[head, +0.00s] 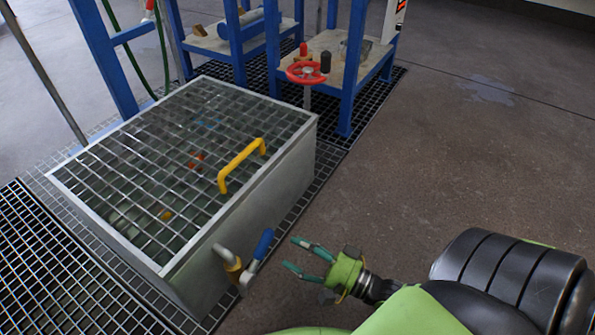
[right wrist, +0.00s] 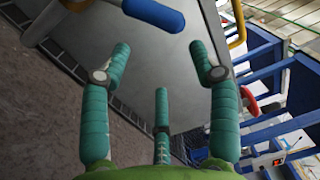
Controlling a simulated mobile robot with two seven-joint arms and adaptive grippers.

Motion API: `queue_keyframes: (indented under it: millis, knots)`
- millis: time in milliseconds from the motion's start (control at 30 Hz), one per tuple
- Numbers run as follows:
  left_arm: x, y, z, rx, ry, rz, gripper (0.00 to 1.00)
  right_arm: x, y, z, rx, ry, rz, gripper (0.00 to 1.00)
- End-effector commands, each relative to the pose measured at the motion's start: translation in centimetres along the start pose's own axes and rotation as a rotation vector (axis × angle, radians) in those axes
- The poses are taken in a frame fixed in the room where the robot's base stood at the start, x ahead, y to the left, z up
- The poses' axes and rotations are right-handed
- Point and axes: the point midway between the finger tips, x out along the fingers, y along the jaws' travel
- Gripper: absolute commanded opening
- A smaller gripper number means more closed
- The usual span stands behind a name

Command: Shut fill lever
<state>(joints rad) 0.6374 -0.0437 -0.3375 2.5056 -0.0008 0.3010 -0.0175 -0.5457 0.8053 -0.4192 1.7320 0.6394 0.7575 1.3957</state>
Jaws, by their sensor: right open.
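The fill lever (head: 264,243) has a blue handle that points up and to the right in the head view. It sits on a pipe valve (head: 235,271) with a brass part, low on the side of a grey metal tank (head: 278,185). My right gripper (head: 295,254) is open and empty, just right of the blue handle and apart from it. In the right wrist view the blue handle (right wrist: 152,13) lies beyond the spread teal fingers (right wrist: 160,60), at the top edge. My left gripper is not in view.
A grid cover with a yellow handle (head: 240,165) tops the tank. A red handwheel (head: 305,72) stands behind it, near blue-framed benches (head: 352,65). Floor grating (head: 40,270) surrounds the tank. The concrete floor to the right (head: 450,160) is clear.

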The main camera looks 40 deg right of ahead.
Motion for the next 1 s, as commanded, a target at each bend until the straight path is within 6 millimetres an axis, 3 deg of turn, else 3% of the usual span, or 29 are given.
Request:
queue_keyframes:
  millis: [433,467,600,933,1000]
  knots:
    - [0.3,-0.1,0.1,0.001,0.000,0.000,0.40,-0.4,0.3,0.8,0.000,-0.014,0.008,0.61]
    - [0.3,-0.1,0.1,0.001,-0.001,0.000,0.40,-0.4,0.3,0.8,0.000,-0.014,0.008,0.57]
    - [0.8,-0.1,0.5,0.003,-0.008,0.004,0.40,-0.3,-0.2,0.8,0.000,-0.014,0.008,0.01]
    - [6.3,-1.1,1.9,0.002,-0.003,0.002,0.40,0.2,-6.2,0.7,0.006,-0.013,0.000,0.00]
    - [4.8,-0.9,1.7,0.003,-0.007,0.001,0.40,1.3,-5.9,0.9,-0.018,-0.012,-0.031,0.00]
